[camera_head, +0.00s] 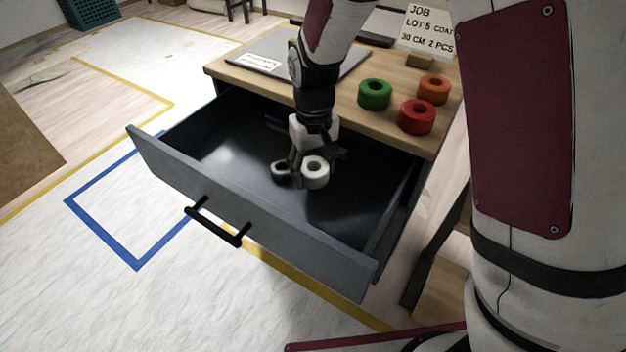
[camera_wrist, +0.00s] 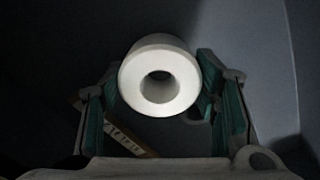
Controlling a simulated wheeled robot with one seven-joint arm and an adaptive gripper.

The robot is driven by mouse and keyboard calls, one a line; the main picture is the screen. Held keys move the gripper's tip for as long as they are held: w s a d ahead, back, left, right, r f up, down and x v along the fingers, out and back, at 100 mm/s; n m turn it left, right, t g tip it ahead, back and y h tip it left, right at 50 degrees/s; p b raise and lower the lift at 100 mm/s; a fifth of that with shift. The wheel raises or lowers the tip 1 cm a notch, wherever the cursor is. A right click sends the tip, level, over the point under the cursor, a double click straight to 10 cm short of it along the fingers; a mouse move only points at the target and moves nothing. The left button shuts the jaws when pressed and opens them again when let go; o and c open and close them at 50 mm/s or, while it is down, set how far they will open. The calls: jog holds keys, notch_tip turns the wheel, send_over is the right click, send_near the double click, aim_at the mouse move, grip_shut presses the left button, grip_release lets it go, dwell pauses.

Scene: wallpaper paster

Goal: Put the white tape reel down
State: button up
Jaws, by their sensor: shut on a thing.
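The white tape reel (camera_head: 315,173) is a thick ring. In the head view it is inside the open grey drawer (camera_head: 255,213), near the middle. My gripper (camera_head: 301,170) reaches down into the drawer and is shut on the reel. In the wrist view the reel (camera_wrist: 160,78) sits between the two green-padded fingers of my gripper (camera_wrist: 160,100), its hole facing the camera. Whether the reel touches the drawer floor cannot be told.
The wooden worktop (camera_head: 340,105) behind bears a green reel (camera_head: 374,95), a red reel (camera_head: 417,117), an orange reel (camera_head: 434,89), a grey plate (camera_head: 345,63) and a job card (camera_head: 428,32). The drawer's left floor is clear.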

aim_at(314, 180)
jog(key=shift+f+b, duration=0.45)
jog(key=shift+f, duration=1.25)
jog(key=shift+f, duration=0.2)
jog(key=o, duration=1.3)
notch_tip(314, 180, up, 12)
jog(key=p, duration=0.3)
jog(key=shift+r+p, duration=0.2)
jog(key=shift+p, duration=0.2)
jog(key=shift+r, duration=0.1)
